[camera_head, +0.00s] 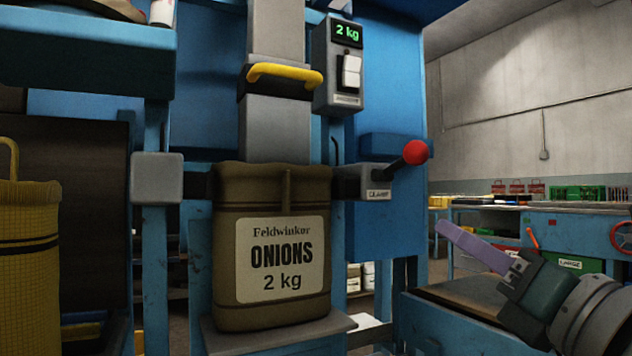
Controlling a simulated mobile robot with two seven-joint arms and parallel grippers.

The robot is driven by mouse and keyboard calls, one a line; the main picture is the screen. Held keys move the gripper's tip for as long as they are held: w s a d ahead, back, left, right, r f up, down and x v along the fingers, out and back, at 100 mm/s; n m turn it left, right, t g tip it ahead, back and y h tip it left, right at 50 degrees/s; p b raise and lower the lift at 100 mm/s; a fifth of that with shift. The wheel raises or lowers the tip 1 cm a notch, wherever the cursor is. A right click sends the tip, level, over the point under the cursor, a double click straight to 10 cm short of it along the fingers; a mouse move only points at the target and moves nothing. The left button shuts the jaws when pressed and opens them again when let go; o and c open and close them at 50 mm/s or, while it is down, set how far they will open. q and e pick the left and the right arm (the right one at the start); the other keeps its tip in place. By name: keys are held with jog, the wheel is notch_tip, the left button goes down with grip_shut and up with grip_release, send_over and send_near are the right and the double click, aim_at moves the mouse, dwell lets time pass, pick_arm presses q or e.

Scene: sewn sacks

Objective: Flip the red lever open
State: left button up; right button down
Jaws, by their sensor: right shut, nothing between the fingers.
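The lever with a red ball knob (415,153) sticks out from a grey clamp block (375,182) marked "CLAMP", to the right of the sack. Its short black rod slants up and to the right. A brown sack (230,270) labelled "Feldwinkor ONIONS 2 kg" stands upright on a grey plate (340,326) below the chute. My right gripper (443,229) is at the lower right, below and to the right of the red knob and apart from it. Its lilac fingers are shut and hold nothing. My left gripper is not in view.
A yellow handle (285,75) crosses the grey chute above the sack. A control box (338,70) reading "2 kg" hangs beside it. A yellow woven bag (30,265) stands at the left. Workbenches with crates (578,194) stand in the right background.

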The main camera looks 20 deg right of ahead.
send_near(399, 162)
jog(key=w+a+f, duration=0.2)
jog(key=w+f, duration=0.1)
jog(key=w, duration=0.1)
jog(key=r, duration=0.1)
jog(key=d+r+p, duration=0.2)
jog(key=shift+w+r, duration=0.25)
jog(key=shift+p, duration=0.3)
